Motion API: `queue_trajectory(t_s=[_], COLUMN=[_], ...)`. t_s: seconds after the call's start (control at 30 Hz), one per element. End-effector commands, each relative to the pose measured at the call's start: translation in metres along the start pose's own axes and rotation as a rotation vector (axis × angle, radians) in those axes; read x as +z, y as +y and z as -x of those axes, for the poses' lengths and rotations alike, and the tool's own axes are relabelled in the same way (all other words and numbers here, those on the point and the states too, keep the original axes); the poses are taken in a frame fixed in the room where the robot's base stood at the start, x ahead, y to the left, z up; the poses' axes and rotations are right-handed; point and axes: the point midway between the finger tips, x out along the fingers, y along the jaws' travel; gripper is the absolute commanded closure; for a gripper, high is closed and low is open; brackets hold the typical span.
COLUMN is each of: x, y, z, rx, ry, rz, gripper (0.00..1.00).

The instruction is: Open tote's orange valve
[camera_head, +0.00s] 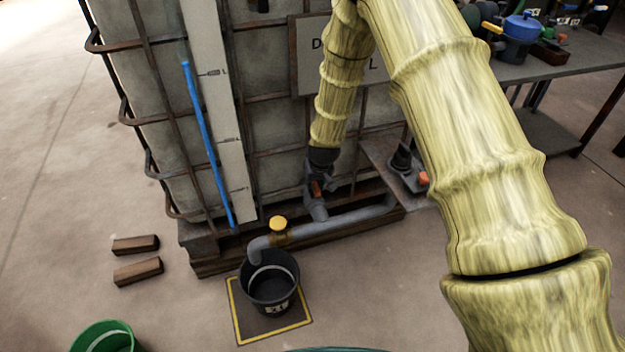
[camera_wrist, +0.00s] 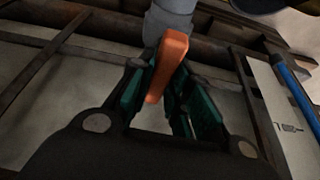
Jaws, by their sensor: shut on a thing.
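The tote (camera_head: 275,130) is a pale tank in a rusty cage on a wooden pallet. Its orange valve handle (camera_head: 316,187) sits low on its front, on a grey pipe (camera_head: 345,222). In the wrist view the orange handle (camera_wrist: 167,65) stands between the green-padded fingers of my gripper (camera_wrist: 160,95), which is shut on it. In the head view my gripper (camera_head: 320,172) is at the handle, partly hidden by my arm. The handle's far end meets the grey valve body (camera_wrist: 170,25).
A second orange-handled fitting (camera_head: 423,178) is at right. A blue level tube (camera_head: 207,145), wooden blocks (camera_head: 137,270), green bucket (camera_head: 105,338) and bench (camera_head: 570,62) stand around.

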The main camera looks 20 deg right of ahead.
Motion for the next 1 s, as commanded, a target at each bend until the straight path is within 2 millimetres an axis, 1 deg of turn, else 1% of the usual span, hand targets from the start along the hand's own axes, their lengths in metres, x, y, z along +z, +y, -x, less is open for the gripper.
queue_trajectory(t_s=[0.2,0.53,0.57,0.6,0.67,1.0], x=[-0.0005,-0.0003,-0.0002,-0.0003,-0.0003,-0.0004], y=[0.0008,0.0006,0.0006,0.0006,0.0004,-0.0001], z=[0.0009,0.0002,0.0002,0.0002,0.0001,0.0011], rx=[-0.027,-0.029,-0.029,-0.029,-0.029,-0.029], ry=[0.001,0.001,0.001,0.001,0.001,0.001], rz=[0.064,0.072,0.072,0.072,0.072,0.071], gripper=[1.0,1.0,0.78,0.7,0.6,0.6])
